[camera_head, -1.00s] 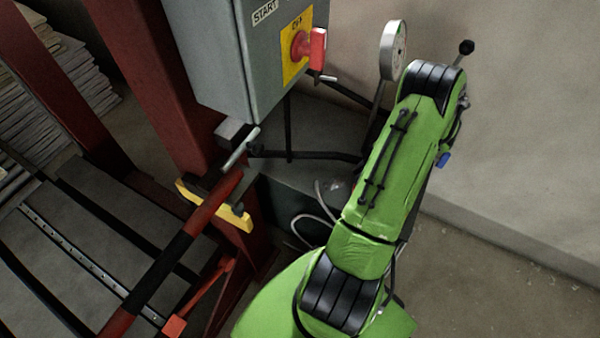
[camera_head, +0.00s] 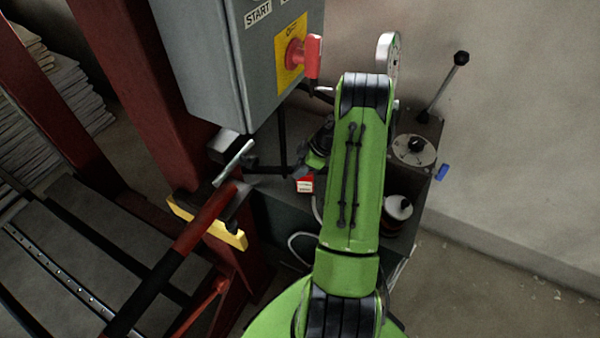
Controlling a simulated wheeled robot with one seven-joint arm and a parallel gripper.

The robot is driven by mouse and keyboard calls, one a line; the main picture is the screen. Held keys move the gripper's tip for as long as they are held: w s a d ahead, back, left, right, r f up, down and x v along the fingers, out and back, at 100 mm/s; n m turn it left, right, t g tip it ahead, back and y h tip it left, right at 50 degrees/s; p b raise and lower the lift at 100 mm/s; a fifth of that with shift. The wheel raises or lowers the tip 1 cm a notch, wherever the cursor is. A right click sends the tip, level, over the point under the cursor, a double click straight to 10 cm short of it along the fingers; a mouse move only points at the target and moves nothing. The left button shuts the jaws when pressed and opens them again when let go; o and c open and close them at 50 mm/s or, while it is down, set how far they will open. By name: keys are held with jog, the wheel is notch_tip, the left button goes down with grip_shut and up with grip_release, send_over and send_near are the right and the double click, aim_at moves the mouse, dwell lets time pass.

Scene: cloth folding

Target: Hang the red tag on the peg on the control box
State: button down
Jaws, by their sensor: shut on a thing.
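The grey control box (camera_head: 203,62) hangs at upper centre, with a START label, a yellow plate (camera_head: 291,58) and a red knob (camera_head: 313,58) on its front. A short metal peg (camera_head: 319,91) sticks out near the box's lower right edge. The red tag (camera_head: 304,184), small with a white label, shows below the box. My gripper (camera_head: 301,172) is beside the tag's top and shut on it, left of my green arm. The fingers are small and dark, so the exact grip is hard to see. The tag is apart from the peg, below it.
A dark bench (camera_head: 287,215) stands under the box, partly behind my arm. A red frame post (camera_head: 142,70) and a red-black bar (camera_head: 205,222) stand at left.

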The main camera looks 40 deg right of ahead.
jog(key=shift+f, duration=0.7)
jog(key=shift+r, duration=0.15)
jog(key=c, duration=1.4)
grip_release()
jog(key=shift+f, duration=0.2)
jog(key=o, duration=0.4)
jog(key=shift+r+p, duration=0.1)
jog(key=shift+p, duration=0.2)
jog(key=p+v, duration=0.4)
jog(key=v, duration=1.1)
jog(key=shift+s+d+r+p, duration=0.2)
jog(key=shift+d+r+p, duration=0.05)
jog(key=shift+d+p, duration=0.1)
